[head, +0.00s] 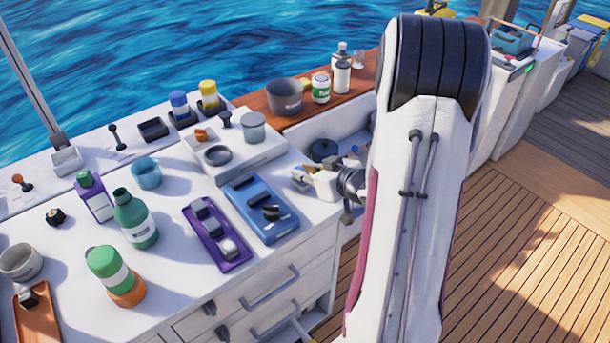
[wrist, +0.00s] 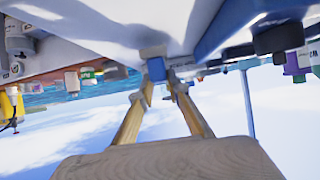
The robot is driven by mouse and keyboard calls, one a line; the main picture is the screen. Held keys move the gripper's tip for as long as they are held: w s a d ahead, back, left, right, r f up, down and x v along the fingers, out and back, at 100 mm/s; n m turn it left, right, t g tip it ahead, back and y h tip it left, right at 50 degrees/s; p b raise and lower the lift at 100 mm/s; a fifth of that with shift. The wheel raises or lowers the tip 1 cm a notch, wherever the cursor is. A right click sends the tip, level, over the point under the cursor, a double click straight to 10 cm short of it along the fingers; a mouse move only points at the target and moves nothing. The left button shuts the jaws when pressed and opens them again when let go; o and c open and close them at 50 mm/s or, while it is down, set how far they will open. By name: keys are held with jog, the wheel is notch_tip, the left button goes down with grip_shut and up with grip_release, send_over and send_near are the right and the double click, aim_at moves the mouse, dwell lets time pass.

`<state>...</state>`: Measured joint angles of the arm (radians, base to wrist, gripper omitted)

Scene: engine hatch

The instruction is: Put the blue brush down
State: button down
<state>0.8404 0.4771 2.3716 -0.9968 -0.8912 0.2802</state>
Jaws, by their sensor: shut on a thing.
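My gripper (head: 318,180) is at the right edge of the white counter (head: 180,265), just right of the blue tray (head: 285,228). In the wrist view its two tan fingers (wrist: 158,92) close in on a small blue piece with a grey end, which looks like part of the blue brush (wrist: 156,70). The gripper is shut on it. The rest of the brush is not clear, and I cannot make it out in the head view. Whether it touches the counter cannot be told.
A purple tray (head: 208,258) lies left of the blue tray. Green bottles (head: 135,222), a blue mug (head: 146,173) and a grey pot (head: 285,96) stand around the worktop. A recessed bin (head: 335,128) lies behind my gripper. Drawers (head: 270,290) are below, one slightly open.

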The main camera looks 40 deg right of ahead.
jog(key=shift+f, duration=0.6)
jog(key=shift+f, duration=0.15)
jog(key=c, duration=1.9)
grip_release()
jog(key=shift+s+r, duration=0.45)
jog(key=shift+s, duration=0.1)
jog(key=shift+v, duration=5.4)
jog(key=shift+w, duration=0.1)
